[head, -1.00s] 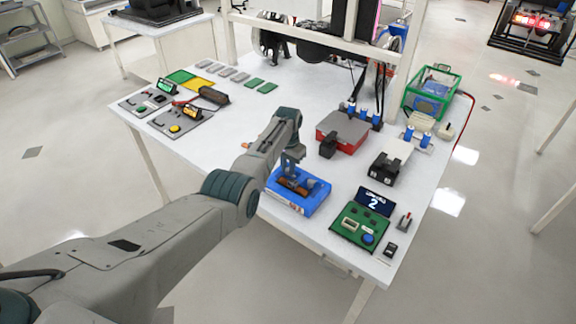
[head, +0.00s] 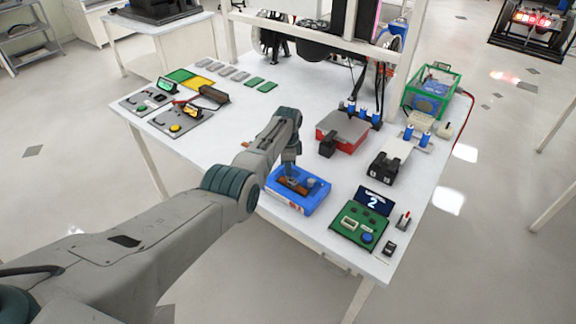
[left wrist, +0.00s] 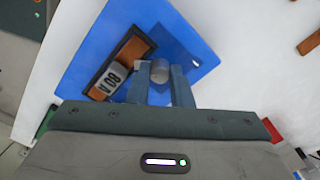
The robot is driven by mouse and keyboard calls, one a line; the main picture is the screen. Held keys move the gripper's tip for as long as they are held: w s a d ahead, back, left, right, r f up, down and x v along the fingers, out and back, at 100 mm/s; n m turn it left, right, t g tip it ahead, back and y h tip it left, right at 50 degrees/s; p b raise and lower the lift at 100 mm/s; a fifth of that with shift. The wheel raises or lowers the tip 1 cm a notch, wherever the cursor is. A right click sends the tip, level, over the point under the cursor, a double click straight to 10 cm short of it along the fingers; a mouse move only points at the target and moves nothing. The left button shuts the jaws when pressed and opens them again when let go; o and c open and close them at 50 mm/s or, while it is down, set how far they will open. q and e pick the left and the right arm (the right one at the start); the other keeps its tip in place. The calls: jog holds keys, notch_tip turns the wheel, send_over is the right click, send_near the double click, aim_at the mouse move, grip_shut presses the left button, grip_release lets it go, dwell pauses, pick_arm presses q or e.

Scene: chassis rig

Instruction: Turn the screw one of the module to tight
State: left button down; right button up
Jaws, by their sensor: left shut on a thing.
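The blue module box (head: 313,203) sits at the front edge of the white table, below my left gripper (head: 289,172). It also shows in the left wrist view (left wrist: 95,45), with a brown and black block (left wrist: 122,62) carrying a grey label inside it. In the left wrist view my left gripper (left wrist: 160,82) is shut on a round grey screw head (left wrist: 160,70), one finger on each side. A second small grey peg (head: 312,182) stands in the box to the right of the gripper in the head view. The screw's thread is hidden. My right gripper is not in view.
A green panel (head: 347,224) with a screen showing 2 stands to the right. A red and grey box (head: 342,131) and a black block (head: 384,168) stand behind. Two grey panels (head: 182,120) lie at the left. The table between them is mostly clear.

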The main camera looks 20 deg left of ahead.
pick_arm(q)
jog(key=m, duration=0.3)
jog(key=shift+w+r+m, duration=0.15)
jog(key=shift+m, duration=1.95)
jog(key=c, duration=1.3)
grip_release()
